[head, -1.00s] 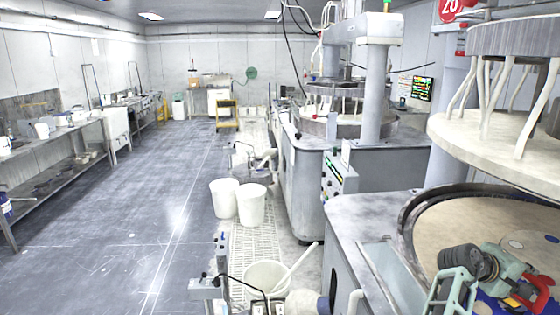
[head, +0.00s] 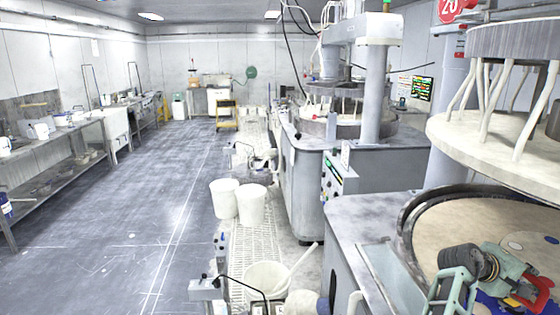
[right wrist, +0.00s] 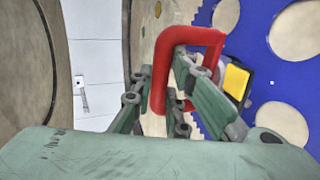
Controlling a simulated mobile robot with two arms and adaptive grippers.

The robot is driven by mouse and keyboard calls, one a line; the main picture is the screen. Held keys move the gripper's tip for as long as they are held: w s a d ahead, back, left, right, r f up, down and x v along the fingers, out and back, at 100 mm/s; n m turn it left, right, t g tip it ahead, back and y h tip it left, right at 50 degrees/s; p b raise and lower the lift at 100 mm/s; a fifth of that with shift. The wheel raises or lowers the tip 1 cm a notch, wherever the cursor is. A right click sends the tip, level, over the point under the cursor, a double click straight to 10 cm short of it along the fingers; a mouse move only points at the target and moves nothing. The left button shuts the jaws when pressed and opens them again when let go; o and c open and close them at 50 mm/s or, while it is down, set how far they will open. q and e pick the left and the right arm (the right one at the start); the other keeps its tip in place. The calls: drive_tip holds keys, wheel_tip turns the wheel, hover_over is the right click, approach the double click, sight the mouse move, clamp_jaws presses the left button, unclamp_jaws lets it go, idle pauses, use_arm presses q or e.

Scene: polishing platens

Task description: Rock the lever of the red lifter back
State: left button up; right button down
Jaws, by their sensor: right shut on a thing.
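The red lifter (head: 541,287) is at the lower right of the head view, above a blue perforated disc. In the right wrist view its red bar (right wrist: 163,72) bends like a handle across the middle. A yellow and black part (right wrist: 236,82) sits just right of it. My right gripper (head: 522,283) has its green fingers (right wrist: 165,95) on either side of the red bar and is shut on it. The bar's lower part is hidden by the gripper. Another green jointed frame (head: 455,292) shows left of my right wrist, possibly my left gripper; its fingertips are unclear.
The blue disc (right wrist: 260,70) has large round holes. It lies in a round machine with a tan platen (head: 455,228) and a raised dark rim (head: 408,212). A large pale upper plate (head: 480,150) hangs above.

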wheel_tip(320, 180, up, 7)
drive_tip(key=p, duration=0.5)
drive_tip(key=shift+f, duration=0.15)
idle(0.9)
